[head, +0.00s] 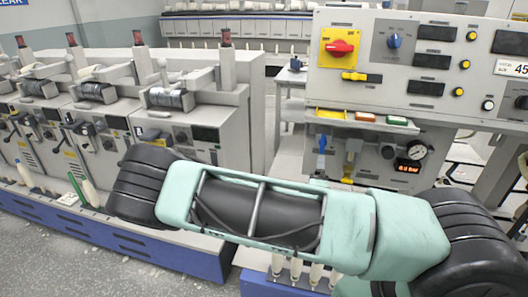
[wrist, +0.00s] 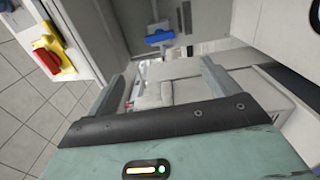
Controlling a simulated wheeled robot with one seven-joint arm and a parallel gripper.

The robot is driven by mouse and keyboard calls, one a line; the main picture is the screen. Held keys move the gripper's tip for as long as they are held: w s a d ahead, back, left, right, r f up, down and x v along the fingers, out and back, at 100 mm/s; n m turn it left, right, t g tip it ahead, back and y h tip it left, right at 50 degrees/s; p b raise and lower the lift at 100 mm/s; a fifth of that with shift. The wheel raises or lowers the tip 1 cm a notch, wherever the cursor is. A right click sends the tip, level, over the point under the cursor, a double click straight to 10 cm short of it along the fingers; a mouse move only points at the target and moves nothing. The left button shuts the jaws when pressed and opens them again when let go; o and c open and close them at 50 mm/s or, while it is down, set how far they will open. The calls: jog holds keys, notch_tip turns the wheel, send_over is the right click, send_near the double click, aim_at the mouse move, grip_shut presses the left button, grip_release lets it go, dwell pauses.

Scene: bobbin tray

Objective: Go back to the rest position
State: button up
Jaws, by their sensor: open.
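My gripper (wrist: 165,82) shows in the wrist view, its two grey fingers wide apart with nothing held between them. Behind the fingers are pale grey machine surfaces, partly hidden by the dark gripper body. In the head view my arm lies across the lower middle, and my gripper cannot be made out there. No bobbin is in the gripper.
A control panel (head: 420,30) with a red knob (head: 340,47) stands at the right. Small coloured trays (head: 364,117) and a gauge (head: 416,149) are below it. A row of winding machines (head: 190,125) is at the left. Grey floor (head: 60,250) shows at the lower left.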

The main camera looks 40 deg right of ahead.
jog(key=s+a+f+m+g+y, duration=0.1)
jog(key=a+f+m+g+y, duration=0.3)
jog(key=a, duration=0.3)
jog(key=s+a+f+m+g+y, duration=0.1)
jog(key=s+a+f+g+y, duration=0.2)
jog(key=a+f, duration=0.35)
jog(key=a+r+g+y, duration=0.1)
jog(key=a+r+y, duration=0.3)
jog(key=a, duration=0.6)
jog(key=s+a+r+n+g+y, duration=0.25)
jog(key=s+a+r+y, duration=0.35)
jog(key=a+r, duration=0.45)
jog(key=s+r+n+g+h, duration=0.1)
jog(key=s+r+n+h, duration=0.1)
jog(key=s+r, duration=0.5)
jog(key=shift+s+r+h, duration=0.3)
jog(key=shift+s+r, duration=0.1)
jog(key=shift+r, duration=0.35)
dwell(0.8)
